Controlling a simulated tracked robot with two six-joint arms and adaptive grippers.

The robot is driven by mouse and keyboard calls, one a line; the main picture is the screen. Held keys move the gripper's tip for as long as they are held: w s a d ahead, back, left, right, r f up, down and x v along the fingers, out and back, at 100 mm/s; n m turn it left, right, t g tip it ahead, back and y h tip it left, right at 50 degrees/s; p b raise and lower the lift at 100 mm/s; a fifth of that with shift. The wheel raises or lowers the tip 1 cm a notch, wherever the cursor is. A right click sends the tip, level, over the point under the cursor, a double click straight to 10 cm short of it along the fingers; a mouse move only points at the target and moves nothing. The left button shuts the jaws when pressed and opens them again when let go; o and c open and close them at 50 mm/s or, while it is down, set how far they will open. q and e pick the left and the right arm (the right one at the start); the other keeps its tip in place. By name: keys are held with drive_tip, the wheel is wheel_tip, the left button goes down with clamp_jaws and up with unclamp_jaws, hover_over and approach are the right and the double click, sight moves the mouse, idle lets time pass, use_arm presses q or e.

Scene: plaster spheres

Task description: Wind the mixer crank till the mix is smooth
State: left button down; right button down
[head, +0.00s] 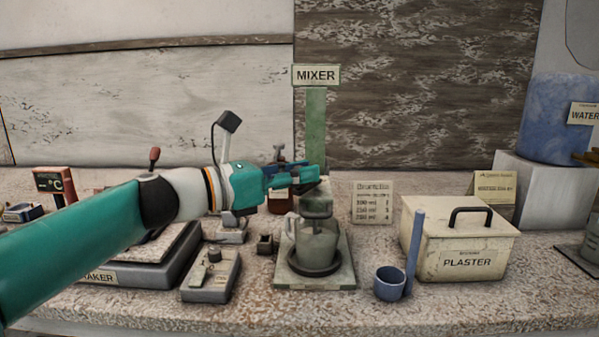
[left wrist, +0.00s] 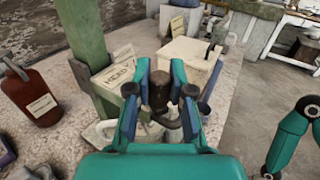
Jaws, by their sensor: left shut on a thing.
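The mixer has a green post (head: 316,125) with a MIXER sign (head: 316,75) on top, and a grey base plate (head: 340,275). A jug (head: 317,247) with a handle stands on the base under the mixer head; the mix inside is not clear enough to judge. My left gripper (head: 312,176) is at the top of the mixer, in front of the post. In the left wrist view, my left gripper (left wrist: 160,88) is shut on the dark crank knob (left wrist: 159,92), with a finger on each side. The rest of the crank is mostly hidden. My right gripper is not in view.
A plaster box (head: 460,242) and a blue cup (head: 389,284) stand right of the mixer. A brown bottle (head: 279,200) is behind my left gripper. A grey control box (head: 211,275) and a shaker (head: 140,262) stand to the left, under my arm.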

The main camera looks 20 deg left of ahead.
use_arm(q)
drive_tip(key=shift+s+d+n, duration=0.1)
drive_tip(key=shift+d+n, duration=0.05)
drive_tip(key=shift+n, duration=0.15)
